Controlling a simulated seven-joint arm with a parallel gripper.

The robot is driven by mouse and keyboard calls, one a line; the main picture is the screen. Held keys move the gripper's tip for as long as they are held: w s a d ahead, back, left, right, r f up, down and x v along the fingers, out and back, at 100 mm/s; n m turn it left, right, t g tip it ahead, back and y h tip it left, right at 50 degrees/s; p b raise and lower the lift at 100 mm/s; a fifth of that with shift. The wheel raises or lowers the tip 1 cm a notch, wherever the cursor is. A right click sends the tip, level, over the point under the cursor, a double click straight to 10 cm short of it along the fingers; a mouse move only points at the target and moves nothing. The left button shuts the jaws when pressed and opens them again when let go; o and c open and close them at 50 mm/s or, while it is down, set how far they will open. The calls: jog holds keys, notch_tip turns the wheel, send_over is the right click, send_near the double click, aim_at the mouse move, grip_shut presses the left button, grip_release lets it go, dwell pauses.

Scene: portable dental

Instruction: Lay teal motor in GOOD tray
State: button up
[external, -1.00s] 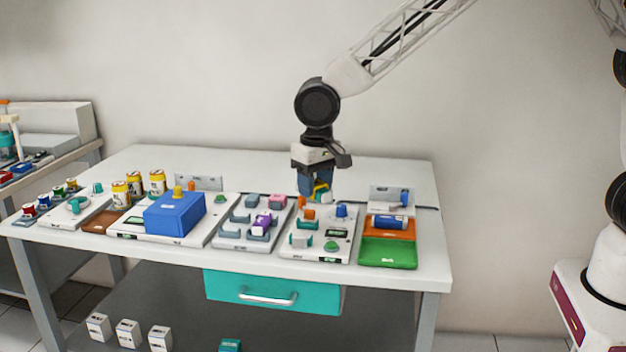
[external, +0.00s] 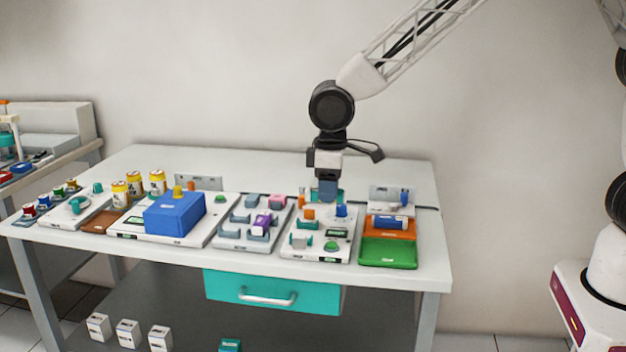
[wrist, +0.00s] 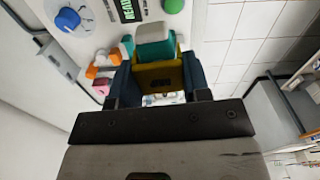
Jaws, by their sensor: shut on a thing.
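My gripper (external: 327,196) is above the back of the white test board, its dark blue fingers pointing down. In the wrist view my gripper (wrist: 158,72) shows its two fingers with a yellow-olive surface between them. It is shut on what looks like the teal motor (external: 341,196), largely hidden by the fingers. In the wrist view, teal and pale grey parts show just beyond the fingertips; I cannot tell which belong to the motor and which to a board cradle. The green GOOD tray (external: 388,254) lies at the table's front right and looks empty.
An orange tray (external: 369,235) with a blue motor (external: 391,222) is behind the green tray. A blue box (external: 174,214) stands left.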

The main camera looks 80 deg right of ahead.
aim_at(343, 191)
jog(key=n, duration=0.1)
jog(key=s+n, duration=0.1)
jog(key=n, duration=0.2)
jog(key=shift+s+f, duration=0.1)
jog(key=shift+s, duration=0.2)
jog(key=n, duration=0.1)
jog(key=s+n, duration=0.1)
jog(key=n, duration=0.2)
jog(key=shift+s+f+n, duration=0.15)
jog(key=shift+s+n, duration=0.15)
jog(key=shift+n, duration=0.1)
jog(key=s+f+n, duration=0.1)
jog(key=s+n, duration=0.4)
jog(key=n, duration=0.8)
jog(key=s+n, duration=0.5)
jog(key=n, duration=0.8)
jog(key=shift+f, duration=0.4)
jog(key=shift+f, duration=0.2)
jog(key=shift+f, duration=4.5)
jog(key=shift+f, duration=0.1)
